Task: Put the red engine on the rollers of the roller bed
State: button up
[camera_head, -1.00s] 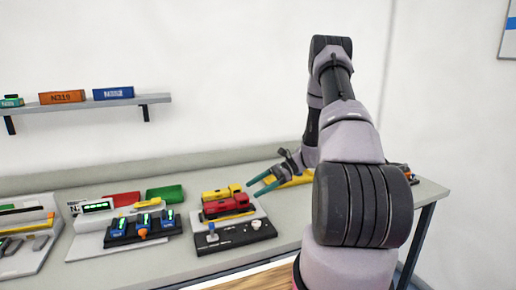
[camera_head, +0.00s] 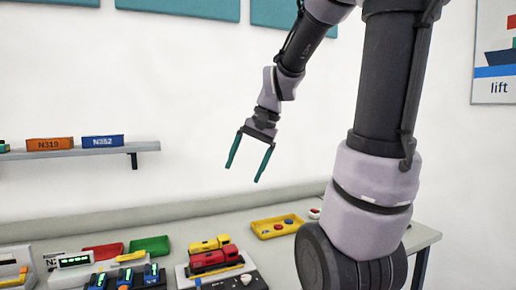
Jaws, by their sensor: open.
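The red engine (camera_head: 214,262) sits on a light-coloured base on the table, in front of a yellow engine (camera_head: 210,245). Whether this base is the roller bed (camera_head: 183,276) I cannot tell; no rollers show clearly. My gripper (camera_head: 247,174) hangs above the table, pointing down. Its two teal fingers are spread apart with nothing between them. It is up and to the right of the red engine, well clear of it.
A yellow tray (camera_head: 262,236) with small red and blue pieces lies right of the engines. Green (camera_head: 150,245) and red (camera_head: 102,251) trays lie to the left, behind a dark device (camera_head: 125,279).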

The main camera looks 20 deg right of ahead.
jog(key=s+r+n+t+h, duration=0.1)
jog(key=s+r+n+t, duration=0.1)
jog(key=s+r+t, duration=0.2)
jog(key=s+r, duration=0.2)
jog(key=s, duration=0.2)
jog(key=shift+n+h, duration=0.4)
jog(key=shift+d, duration=0.1)
dwell(1.6)
